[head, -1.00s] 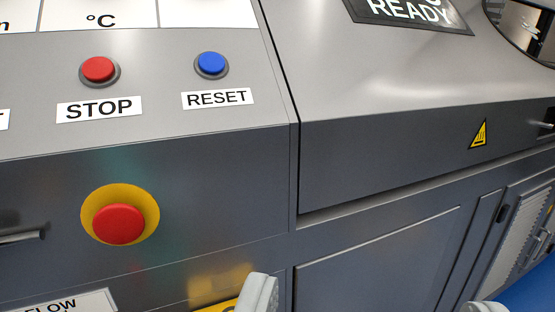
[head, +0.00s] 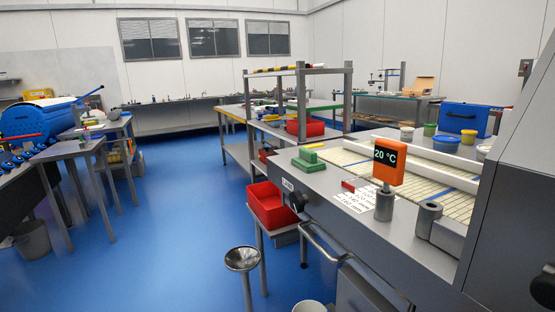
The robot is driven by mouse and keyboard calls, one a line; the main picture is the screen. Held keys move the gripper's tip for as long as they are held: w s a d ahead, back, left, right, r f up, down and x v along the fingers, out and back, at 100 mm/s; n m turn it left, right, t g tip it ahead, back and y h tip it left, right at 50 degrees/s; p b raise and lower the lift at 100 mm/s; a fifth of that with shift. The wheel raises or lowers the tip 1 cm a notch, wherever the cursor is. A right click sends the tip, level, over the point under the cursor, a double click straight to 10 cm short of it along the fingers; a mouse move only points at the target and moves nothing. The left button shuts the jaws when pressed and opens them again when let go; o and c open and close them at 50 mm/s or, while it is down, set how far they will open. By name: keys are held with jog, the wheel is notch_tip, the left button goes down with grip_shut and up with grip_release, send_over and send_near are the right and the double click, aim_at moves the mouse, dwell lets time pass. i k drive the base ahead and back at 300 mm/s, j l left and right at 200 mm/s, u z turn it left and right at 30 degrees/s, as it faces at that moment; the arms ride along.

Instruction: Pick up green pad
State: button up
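A small green piece (head: 307,160), which looks like the green pad, sits on the near left end of the grey machine bench (head: 335,180). It has a narrower raised top, and its details are too small to tell. My gripper is not in the current view, so I cannot see whether it is open or holds anything. Nothing is seen touching the green piece.
A small red block (head: 348,186) and an orange 20 °C display (head: 388,167) stand on the same bench. A red tub (head: 272,206) is at its left end. A steel stool (head: 242,259) stands in front. Blue floor (head: 170,240) is open at left.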

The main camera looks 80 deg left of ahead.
aim_at(308, 161)
jog(key=u, duration=1.95)
jog(key=z, duration=3)
jog(key=u, duration=3)
